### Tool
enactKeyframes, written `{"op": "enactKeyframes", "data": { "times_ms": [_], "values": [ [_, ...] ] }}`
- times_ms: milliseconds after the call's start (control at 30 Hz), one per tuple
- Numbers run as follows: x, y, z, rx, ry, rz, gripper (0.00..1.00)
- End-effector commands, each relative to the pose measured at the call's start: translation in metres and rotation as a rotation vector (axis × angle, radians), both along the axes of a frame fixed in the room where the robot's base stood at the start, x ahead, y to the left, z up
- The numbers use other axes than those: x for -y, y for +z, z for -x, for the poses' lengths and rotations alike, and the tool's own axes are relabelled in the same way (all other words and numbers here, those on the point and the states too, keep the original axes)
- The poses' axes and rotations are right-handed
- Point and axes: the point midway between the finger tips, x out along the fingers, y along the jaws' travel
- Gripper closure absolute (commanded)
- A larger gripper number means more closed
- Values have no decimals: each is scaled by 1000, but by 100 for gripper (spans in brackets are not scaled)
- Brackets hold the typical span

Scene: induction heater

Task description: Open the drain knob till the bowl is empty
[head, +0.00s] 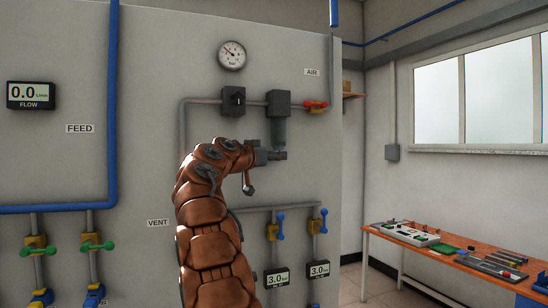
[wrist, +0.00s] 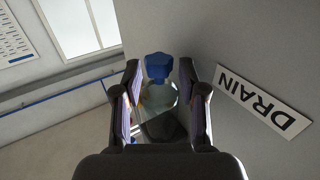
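The drain knob (wrist: 158,66) is blue and shows in the wrist view between my two fingertips, with a visible gap on each side. A clear, rounded bowl (wrist: 160,98) shows beside it, also between the fingers; I cannot tell its liquid level. In the head view the grey bowl (head: 279,132) hangs under a dark filter unit (head: 279,102) on the panel. My gripper (head: 275,155) is at the bowl's lower end and hides the knob there. The gripper is open, its fingers either side of the knob, with no clear contact.
A DRAIN label (wrist: 263,105) is on the panel beside the fingers. Above are a dial gauge (head: 231,55) and a red valve handle (head: 315,105). Blue-handled valves (head: 281,225) sit below my gripper. An orange workbench (head: 455,262) stands at the right.

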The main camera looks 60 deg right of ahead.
Motion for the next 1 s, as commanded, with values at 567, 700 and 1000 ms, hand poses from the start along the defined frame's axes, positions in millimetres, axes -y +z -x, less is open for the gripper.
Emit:
{"op": "enactKeyframes", "data": {
  "times_ms": [567,700,1000],
  "values": [
    [-16,1,0,-2,0,0,57],
    [-32,1,0,-1,0,1,57],
    [-75,0,-3,-2,0,1,57]
  ]
}}
